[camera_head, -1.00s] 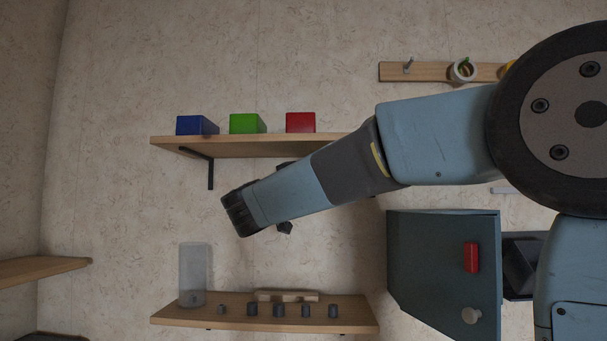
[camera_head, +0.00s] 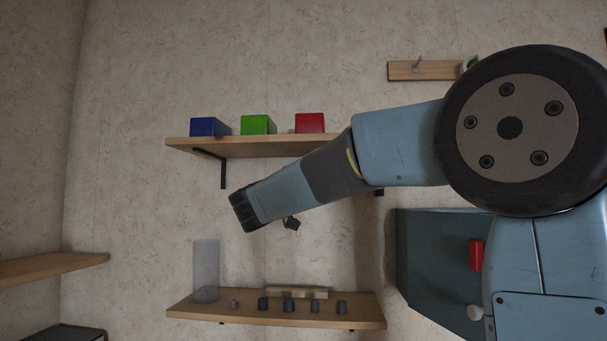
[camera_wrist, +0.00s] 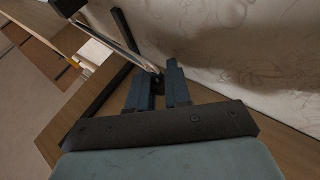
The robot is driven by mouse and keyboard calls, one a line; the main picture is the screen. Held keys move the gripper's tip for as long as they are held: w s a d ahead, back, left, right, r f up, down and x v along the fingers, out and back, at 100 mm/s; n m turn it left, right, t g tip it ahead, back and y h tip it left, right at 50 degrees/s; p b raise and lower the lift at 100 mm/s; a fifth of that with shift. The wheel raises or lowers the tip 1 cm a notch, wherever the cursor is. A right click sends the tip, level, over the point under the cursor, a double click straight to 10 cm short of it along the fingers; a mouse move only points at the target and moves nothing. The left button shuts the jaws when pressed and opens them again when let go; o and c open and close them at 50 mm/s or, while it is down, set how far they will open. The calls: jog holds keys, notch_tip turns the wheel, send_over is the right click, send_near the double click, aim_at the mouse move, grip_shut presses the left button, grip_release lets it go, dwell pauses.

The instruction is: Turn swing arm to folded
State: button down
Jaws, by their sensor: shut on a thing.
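My gripper (camera_wrist: 159,74) shows in the wrist view, its two fingers shut around the end of a thin pale metal bar, which looks like the swing arm (camera_wrist: 120,47). The bar runs from the fingertips up to the left, close to the wall. The exact grip point is dark and partly hidden between the fingers. In the head view my arm stretches left across the wall below the upper shelf, and its own links hide the fingers and the swing arm.
The upper shelf (camera_head: 250,148) holds a blue box (camera_head: 208,127), a green box (camera_head: 257,125) and a red box (camera_head: 309,123). The lower shelf (camera_head: 350,312) holds a clear cylinder (camera_head: 206,270) and several small dark pegs. A teal cabinet (camera_head: 430,250) stands right, partly behind my arm.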

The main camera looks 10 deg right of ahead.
jog(key=shift+a+r, duration=0.1)
jog(key=shift+a, duration=0.05)
jog(key=c, duration=1.4)
grip_release()
jog(key=o, duration=0.3)
jog(key=v, duration=1.4)
jog(key=shift+w, duration=0.1)
